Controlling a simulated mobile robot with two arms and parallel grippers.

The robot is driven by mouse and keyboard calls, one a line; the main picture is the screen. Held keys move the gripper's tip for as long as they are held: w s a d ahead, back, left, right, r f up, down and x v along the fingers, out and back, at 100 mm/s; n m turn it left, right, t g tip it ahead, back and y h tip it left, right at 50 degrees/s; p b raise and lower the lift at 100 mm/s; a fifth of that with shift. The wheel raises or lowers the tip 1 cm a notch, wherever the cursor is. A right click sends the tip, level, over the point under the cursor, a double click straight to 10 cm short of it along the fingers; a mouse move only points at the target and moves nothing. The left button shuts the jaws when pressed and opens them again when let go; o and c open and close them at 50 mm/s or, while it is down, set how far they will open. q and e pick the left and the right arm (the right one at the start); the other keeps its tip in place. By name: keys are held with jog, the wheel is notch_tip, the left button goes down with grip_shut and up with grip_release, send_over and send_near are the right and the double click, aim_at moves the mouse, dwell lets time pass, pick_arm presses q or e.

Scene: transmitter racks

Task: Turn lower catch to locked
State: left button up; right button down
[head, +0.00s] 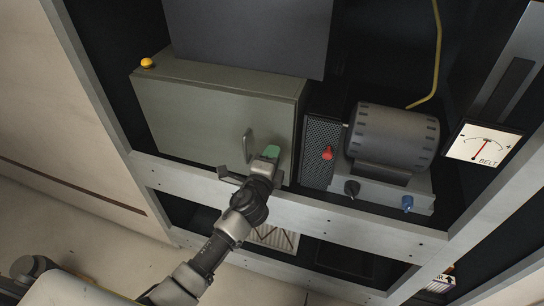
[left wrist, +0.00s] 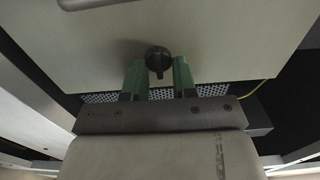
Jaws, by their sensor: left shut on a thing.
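The lower catch is a small black knob (left wrist: 158,60) on the grey-green cabinet door (head: 210,118). In the left wrist view it sits between the green fingertips of my left gripper (head: 270,153), which is shut on it. In the head view the gripper is at the door's lower right corner and hides the catch. The knob's ridge looks roughly upright in the wrist view, but its locked or unlocked marking cannot be read. My right gripper is not in view.
A bar handle (head: 248,146) stands out from the door just left of my gripper. A pale frame rail (head: 330,210) runs below. To the right are a ribbed motor (head: 392,136), a red knob (head: 327,153), a blue knob (head: 407,203) and a BELT gauge (head: 484,144).

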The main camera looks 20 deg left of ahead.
pick_arm(q)
jog(key=o, duration=0.9)
jog(key=s+b, duration=0.1)
jog(key=s, duration=1)
jog(key=shift+a, duration=0.15)
jog(key=shift+w+f, duration=0.1)
